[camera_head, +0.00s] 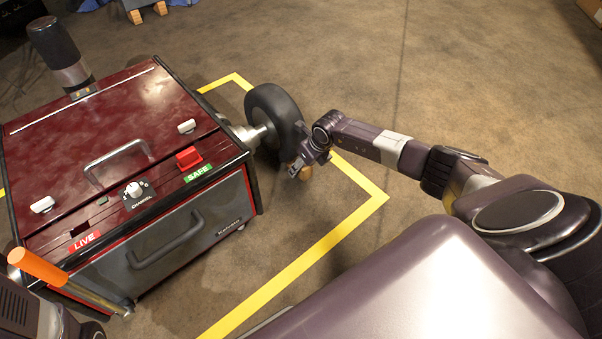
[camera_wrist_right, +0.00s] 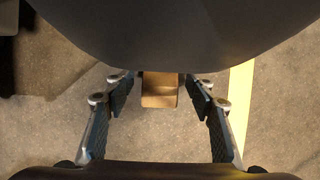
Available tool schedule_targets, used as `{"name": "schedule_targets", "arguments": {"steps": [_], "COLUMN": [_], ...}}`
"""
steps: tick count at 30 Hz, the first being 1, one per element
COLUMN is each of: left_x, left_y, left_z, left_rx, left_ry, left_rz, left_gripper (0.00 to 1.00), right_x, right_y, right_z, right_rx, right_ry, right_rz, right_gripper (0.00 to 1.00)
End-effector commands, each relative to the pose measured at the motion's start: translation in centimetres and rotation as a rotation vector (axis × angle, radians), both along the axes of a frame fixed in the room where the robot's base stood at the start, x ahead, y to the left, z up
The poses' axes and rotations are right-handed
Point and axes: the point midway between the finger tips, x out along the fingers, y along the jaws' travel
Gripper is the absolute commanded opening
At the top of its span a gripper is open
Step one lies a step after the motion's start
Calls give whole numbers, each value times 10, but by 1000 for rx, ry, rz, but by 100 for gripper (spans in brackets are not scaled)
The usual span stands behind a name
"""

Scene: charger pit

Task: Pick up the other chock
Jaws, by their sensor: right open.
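A wooden chock (camera_head: 305,174) sits on the floor at the black wheel (camera_head: 273,115) on the right side of the red charger cart; my gripper hides most of it in the head view. My right gripper (camera_head: 300,167) is low beside the wheel, over the chock. In the right wrist view the chock (camera_wrist_right: 160,92) shows as a tan block between the spread fingers of my right gripper (camera_wrist_right: 159,80), with gaps on both sides. The dark wheel (camera_wrist_right: 170,35) fills the top of that view and hides the chock's far end. My left gripper's fingers do not show.
The red charger cart (camera_head: 110,130) stands at the left, with an orange-gripped handle (camera_head: 38,268) at its front. Yellow floor tape (camera_head: 330,238) runs around it. Small wooden blocks (camera_head: 135,17) lie by blue cloth at the top.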

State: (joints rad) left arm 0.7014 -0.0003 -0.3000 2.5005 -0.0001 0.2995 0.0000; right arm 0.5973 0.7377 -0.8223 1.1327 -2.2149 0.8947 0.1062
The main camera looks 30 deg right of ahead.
Motion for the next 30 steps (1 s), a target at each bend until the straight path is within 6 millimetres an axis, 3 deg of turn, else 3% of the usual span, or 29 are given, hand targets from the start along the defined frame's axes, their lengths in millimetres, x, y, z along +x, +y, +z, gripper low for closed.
{"name": "schedule_targets", "arguments": {"steps": [2, 10, 23, 30], "left_x": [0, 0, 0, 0], "left_y": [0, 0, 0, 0], "left_z": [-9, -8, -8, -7], "left_rx": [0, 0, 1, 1], "left_ry": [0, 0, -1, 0], "left_rz": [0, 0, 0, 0], "left_gripper": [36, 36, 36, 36], "right_x": [3, 4, 4, 3], "right_y": [1, 0, 0, 0], "right_z": [-8, -7, -7, -7], "right_rx": [1, 0, 0, 0], "right_ry": [-2, -1, -1, -1], "right_rz": [-1, 0, 0, 0], "right_gripper": [51, 51, 4, 4]}}
